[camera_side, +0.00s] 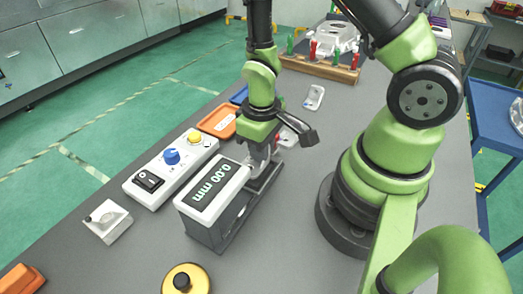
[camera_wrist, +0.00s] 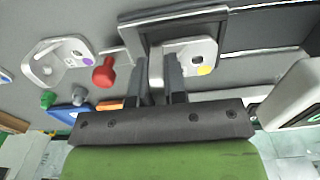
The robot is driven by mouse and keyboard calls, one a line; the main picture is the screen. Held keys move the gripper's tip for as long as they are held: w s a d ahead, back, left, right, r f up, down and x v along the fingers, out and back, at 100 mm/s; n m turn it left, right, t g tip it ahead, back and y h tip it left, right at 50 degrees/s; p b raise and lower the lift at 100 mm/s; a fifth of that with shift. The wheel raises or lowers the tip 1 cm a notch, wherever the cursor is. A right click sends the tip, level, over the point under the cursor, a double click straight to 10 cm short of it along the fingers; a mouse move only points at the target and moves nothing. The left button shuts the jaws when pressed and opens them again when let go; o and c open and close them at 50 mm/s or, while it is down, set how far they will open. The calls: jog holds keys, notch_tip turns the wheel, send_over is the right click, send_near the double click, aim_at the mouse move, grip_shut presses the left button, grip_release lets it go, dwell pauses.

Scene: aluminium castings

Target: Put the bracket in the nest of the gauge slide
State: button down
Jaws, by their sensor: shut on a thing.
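The bracket, a pale casting with a yellow dot, shows in the wrist view (camera_wrist: 202,50) at my fingertips. My gripper (camera_wrist: 158,65) is shut on its left part. A dark frame (camera_wrist: 140,36), apparently the nest of the gauge slide, lies around or just under the bracket; I cannot tell whether the bracket is seated. In the side view my gripper (camera_side: 262,158) points down just behind the gauge (camera_side: 213,192), whose display reads 0.00 mm. There the bracket is mostly hidden by my fingers and the gauge. The gauge housing also shows at the right of the wrist view (camera_wrist: 290,92).
A red knob (camera_wrist: 104,72) stands close left of my fingers. Another casting (camera_side: 314,97) lies behind. A control box (camera_side: 170,168), an orange tray (camera_side: 217,121) and a pale block (camera_side: 108,222) are left. A round yellow-rimmed item (camera_side: 185,281) is in front. A wooden rack (camera_side: 318,68) stands at the back.

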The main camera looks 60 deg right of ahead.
jog(key=shift+f, duration=0.55)
jog(key=shift+f, duration=0.15)
jog(key=c, duration=1.2)
grip_release()
jog(key=shift+o, duration=0.2)
notch_tip(320, 180, up, 12)
jog(key=shift+r, duration=0.1)
jog(key=s+a+r+m+t+y, duration=0.1)
jog(key=s+r+m+t, duration=0.1)
jog(key=r, duration=0.6)
jog(key=s+a+r+m+t+y, duration=0.1)
jog(key=s+a+r+m+t, duration=0.1)
jog(key=s+r+t, duration=0.3)
notch_tip(320, 180, up, 3)
jog(key=shift+s+a+f, duration=0.1)
jog(key=shift+s+a, duration=0.05)
jog(key=shift+s, duration=0.25)
